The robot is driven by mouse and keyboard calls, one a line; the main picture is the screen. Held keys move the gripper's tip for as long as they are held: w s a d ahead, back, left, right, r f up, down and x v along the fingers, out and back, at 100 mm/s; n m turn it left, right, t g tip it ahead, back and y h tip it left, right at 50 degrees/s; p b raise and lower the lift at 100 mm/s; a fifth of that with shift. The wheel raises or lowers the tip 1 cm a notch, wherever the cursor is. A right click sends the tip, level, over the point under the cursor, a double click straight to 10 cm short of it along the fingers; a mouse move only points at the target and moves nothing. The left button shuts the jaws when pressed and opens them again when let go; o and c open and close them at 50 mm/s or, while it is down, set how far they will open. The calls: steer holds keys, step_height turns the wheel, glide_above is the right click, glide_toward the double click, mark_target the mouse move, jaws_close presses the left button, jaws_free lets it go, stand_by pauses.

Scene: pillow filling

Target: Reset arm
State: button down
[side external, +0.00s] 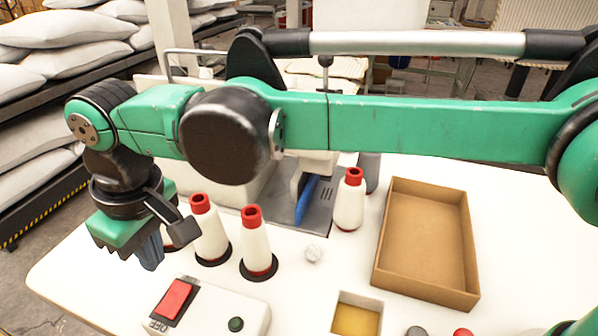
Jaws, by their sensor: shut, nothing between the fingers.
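My gripper (151,254) hangs at the left end of my green arm, pointing down, above the left part of the white table (80,278). Its grey-blue fingers are shut with nothing between them. The fingertips show above and behind the white switch box (212,312) in the picture. My arm stretches across the upper part of the view and hides much of what lies behind it.
A second spool (257,245) and a third spool (349,204) stand on the table. An open, empty-looking cardboard box (428,240) is at right. A sewing machine (310,180) is partly hidden. Shelves with pillows (65,28) stand at left.

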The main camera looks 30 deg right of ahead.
steer(key=w+d+r+m+t, duration=0.1)
steer(key=w+d+r+m, duration=0.15)
steer(key=d, duration=0.65)
steer(key=w+d+r+m+t, duration=0.1)
steer(key=d+r+m+t, duration=0.15)
steer(key=d, duration=0.75)
steer(key=s+d+f+m+t, duration=0.1)
steer(key=s+d, duration=0.3)
steer(key=d, duration=0.4)
steer(key=s+d+f+m+t+h, duration=0.1)
steer(key=s+d+f+m, duration=0.1)
steer(key=s+d, duration=0.3)
steer(key=d+f, duration=0.1)
steer(key=d, duration=0.3)
steer(key=shift+f+m, duration=0.15)
steer(key=shift+m, duration=0.25)
